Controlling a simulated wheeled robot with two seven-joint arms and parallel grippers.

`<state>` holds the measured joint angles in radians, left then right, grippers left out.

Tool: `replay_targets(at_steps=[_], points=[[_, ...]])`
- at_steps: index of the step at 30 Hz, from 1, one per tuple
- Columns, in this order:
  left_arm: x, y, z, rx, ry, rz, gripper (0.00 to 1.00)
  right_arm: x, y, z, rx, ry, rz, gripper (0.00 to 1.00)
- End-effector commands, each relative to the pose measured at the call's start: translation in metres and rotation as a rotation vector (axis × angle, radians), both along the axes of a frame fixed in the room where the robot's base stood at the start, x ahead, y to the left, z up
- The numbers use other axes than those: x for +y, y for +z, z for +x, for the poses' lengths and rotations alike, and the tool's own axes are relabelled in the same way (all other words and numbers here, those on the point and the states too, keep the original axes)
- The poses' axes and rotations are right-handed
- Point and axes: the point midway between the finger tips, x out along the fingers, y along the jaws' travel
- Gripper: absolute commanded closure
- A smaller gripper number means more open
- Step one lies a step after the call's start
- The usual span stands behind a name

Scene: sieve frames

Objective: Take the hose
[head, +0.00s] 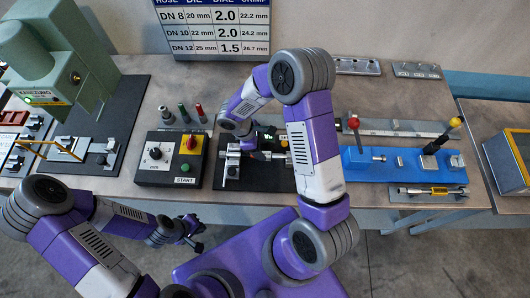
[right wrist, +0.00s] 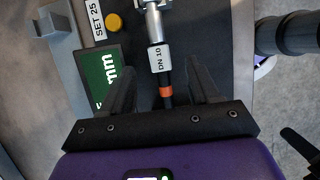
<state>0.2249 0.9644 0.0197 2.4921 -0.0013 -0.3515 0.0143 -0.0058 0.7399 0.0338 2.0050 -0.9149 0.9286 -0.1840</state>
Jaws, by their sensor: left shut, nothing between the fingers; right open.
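The hose (right wrist: 167,92) is a black piece with an orange band, a white DN 10 label and a metal fitting at its far end. In the right wrist view it lies between the two dark fingers of my right gripper (right wrist: 160,75), which is open, with a gap on each side. In the head view my right gripper (head: 266,153) is over the dark mat in the middle of the bench, and the hose is mostly hidden there by my arm. My left gripper (head: 193,235) is shut and empty, in front of the bench at the left.
A gauge with a green screen (right wrist: 101,77) and a yellow button (right wrist: 114,22) stands beside the hose. A control box (head: 171,158) and a green machine (head: 45,55) stand to the left. A blue fixture (head: 385,163) with upright levers lies to the right.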

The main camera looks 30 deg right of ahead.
Motion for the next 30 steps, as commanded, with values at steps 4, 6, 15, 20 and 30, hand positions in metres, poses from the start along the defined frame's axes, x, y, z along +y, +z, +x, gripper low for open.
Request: replay_targets(at_steps=[4,6,15,20,30], points=[[0.0,0.006,0.001,-0.002,0.001,0.0,1.0,-0.005,-0.022,-0.006,0.007,0.0,0.001,0.39],[0.0,0.006,0.001,-0.002,0.001,0.0,1.0,-0.008,-0.032,-0.008,0.005,-0.003,0.0,0.39],[0.0,0.007,0.001,-0.002,0.001,0.0,1.0,-0.012,-0.044,-0.009,0.0,-0.001,0.0,0.39],[0.0,0.007,0.001,-0.002,0.001,0.0,1.0,-0.012,-0.044,-0.009,0.0,-0.001,0.0,0.51],[0.0,0.007,0.001,-0.002,0.001,0.0,1.0,-0.012,-0.043,-0.009,0.0,-0.001,0.001,1.0]])
